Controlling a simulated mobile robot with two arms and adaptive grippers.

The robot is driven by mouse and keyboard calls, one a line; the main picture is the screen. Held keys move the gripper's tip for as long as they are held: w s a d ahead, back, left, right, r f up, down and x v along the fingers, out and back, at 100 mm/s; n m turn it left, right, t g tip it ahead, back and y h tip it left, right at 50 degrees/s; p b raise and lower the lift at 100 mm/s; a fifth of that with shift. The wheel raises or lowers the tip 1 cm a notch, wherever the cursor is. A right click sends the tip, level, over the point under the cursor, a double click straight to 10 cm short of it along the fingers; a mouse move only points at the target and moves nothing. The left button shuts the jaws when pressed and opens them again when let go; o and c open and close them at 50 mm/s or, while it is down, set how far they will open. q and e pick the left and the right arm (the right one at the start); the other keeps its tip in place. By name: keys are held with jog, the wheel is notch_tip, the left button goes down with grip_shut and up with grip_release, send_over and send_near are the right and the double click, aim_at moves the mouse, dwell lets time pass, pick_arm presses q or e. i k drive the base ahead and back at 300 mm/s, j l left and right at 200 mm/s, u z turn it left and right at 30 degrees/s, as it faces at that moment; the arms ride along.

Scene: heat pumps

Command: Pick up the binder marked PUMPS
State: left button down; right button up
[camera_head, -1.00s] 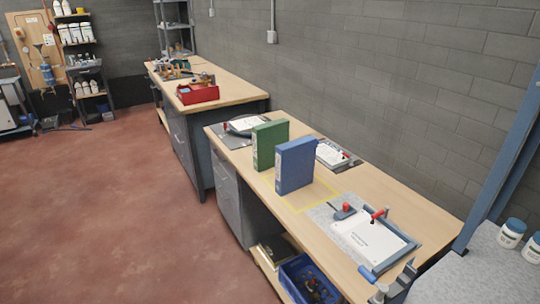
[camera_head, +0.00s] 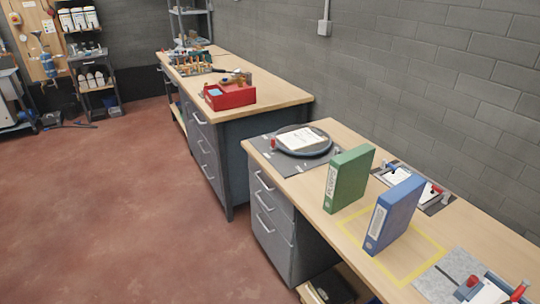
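A green binder (camera_head: 349,180) stands upright on the near workbench. A blue binder (camera_head: 396,216) stands upright to its right, close to it and apart from it. Each has a pale label on its spine, and the lettering is too small to read, so I cannot tell which one is marked PUMPS. The blue binder stands at a yellow outlined square (camera_head: 424,276) on the bench top. Neither of my grippers is in view.
The near workbench (camera_head: 308,196) also holds a round dark device with papers (camera_head: 303,141), a clipboard-like fixture (camera_head: 418,187) and a grey mat (camera_head: 437,287). A farther bench (camera_head: 262,84) carries a red toolbox (camera_head: 230,95). Red floor (camera_head: 110,210) at left is open.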

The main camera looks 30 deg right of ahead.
aim_at(349, 174)
jog(key=i+j+z, duration=0.1)
jog(key=i+z, duration=0.15)
jog(key=i, duration=0.25)
jog(key=i+j+z, duration=0.25)
jog(key=i, duration=0.25)
jog(key=i+j+z, duration=0.2)
jog(key=i, duration=0.3)
